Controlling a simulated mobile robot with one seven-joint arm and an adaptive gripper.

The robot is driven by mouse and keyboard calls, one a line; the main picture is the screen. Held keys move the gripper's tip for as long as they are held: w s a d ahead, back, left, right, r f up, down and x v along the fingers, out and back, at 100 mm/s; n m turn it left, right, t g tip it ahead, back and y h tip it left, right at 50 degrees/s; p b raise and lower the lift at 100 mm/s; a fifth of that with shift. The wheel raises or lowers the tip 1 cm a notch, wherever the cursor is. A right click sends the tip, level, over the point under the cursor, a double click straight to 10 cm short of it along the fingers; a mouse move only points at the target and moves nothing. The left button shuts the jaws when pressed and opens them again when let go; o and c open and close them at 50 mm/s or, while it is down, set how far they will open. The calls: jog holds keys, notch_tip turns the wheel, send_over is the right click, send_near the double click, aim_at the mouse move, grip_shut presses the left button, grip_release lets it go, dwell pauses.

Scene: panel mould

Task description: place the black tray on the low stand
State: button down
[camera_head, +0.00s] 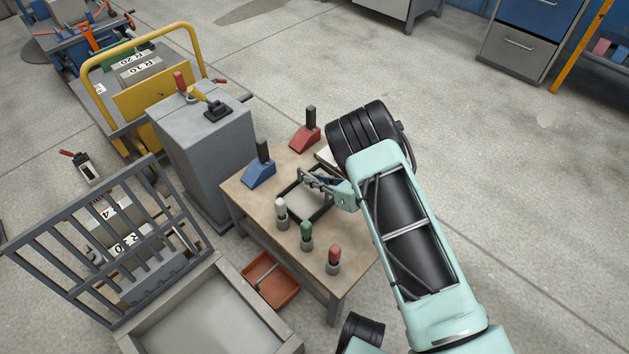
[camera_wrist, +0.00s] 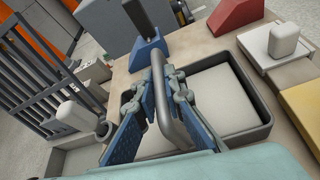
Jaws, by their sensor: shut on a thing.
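The black tray (camera_head: 318,213) is at the middle of the wooden-topped table. In the wrist view it shows a dark raised rim (camera_wrist: 262,124), a pale inside and a dark bar handle (camera_wrist: 160,92) arching over it. My gripper (camera_head: 312,179) is over the tray. Its blue fingers (camera_wrist: 164,82) are closed around the handle in the wrist view. The tray looks level and close to the tabletop; I cannot tell whether it touches it. The fingers and handle hide part of it. I cannot tell which thing is the low stand.
On the table (camera_head: 238,198) stand a blue block (camera_head: 260,172), a red block (camera_head: 304,139) and white, green and red pegs (camera_head: 306,232). A grey cabinet (camera_head: 205,150) with levers stands behind left. A red bin (camera_head: 270,281) lies below. Open floor is at right.

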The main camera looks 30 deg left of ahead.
jog(key=c, duration=2.5)
grip_release()
jog(key=shift+f, duration=0.15)
jog(key=o, duration=0.5)
jog(key=shift+r, duration=0.25)
jog(key=p+v, duration=0.3)
jog(key=v, duration=0.9)
jog(key=shift+s+p, duration=0.1)
jog(key=shift+p, duration=0.25)
